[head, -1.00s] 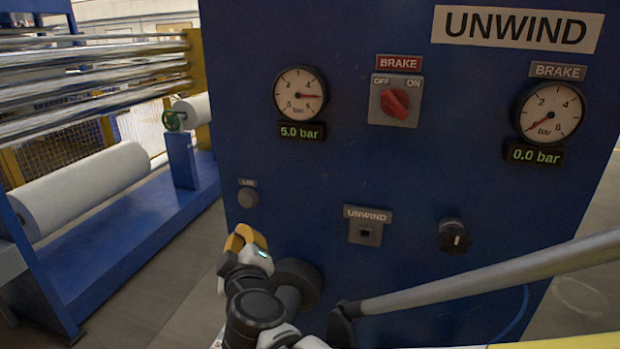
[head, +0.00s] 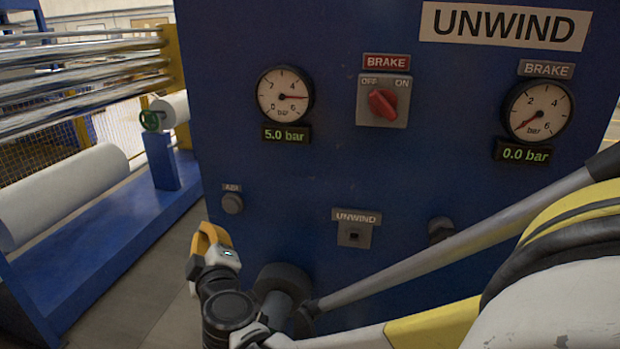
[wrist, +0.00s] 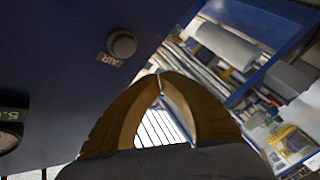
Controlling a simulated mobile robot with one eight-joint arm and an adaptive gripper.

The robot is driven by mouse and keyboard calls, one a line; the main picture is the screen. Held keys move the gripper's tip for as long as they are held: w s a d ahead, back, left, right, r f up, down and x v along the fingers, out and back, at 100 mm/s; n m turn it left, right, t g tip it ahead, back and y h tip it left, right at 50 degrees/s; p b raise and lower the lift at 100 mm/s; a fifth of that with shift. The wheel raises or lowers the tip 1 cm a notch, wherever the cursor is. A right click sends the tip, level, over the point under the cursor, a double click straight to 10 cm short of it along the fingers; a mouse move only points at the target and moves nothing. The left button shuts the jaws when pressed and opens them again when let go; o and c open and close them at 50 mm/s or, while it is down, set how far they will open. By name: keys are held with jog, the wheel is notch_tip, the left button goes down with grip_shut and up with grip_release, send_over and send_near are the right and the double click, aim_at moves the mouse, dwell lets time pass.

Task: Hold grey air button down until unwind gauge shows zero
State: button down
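The grey air button (head: 232,204) is on the left edge of the blue UNWIND panel (head: 330,180), under a small label. It also shows in the wrist view (wrist: 121,43), beside the AIR label. My gripper (head: 209,233) is just below the button in the head view. In the wrist view its yellow fingertips (wrist: 160,76) meet with nothing between them, and they are apart from the button. The left gauge (head: 284,95) reads 5.0 bar. The right gauge (head: 538,111), under a BRAKE label, reads 0.0 bar.
A red brake switch (head: 383,103) sits between the gauges. An UNWIND key socket (head: 355,235) is lower on the panel. A dark knob (head: 440,230) is partly behind my arm. A white roll (head: 65,195) and metal rollers (head: 80,80) stand to the left.

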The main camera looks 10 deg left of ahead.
jog(key=w, duration=0.6)
jog(key=shift+d, duration=0.3)
jog(key=shift+w, duration=0.2)
dwell(1.0)
jog(key=shift+w, duration=0.3)
jog(key=shift+w+d+b, duration=0.1)
jog(key=shift+w+b, duration=0.2)
jog(key=shift+w, duration=0.3)
dwell(3.1)
jog(key=shift+s, duration=0.1)
dwell(0.3)
jog(key=shift+s, duration=0.9)
jog(key=shift+s+a, duration=0.2)
jog(key=shift+s, duration=1.05)
jog(key=shift+s+a, duration=0.15)
jog(key=shift+s, duration=1.1)
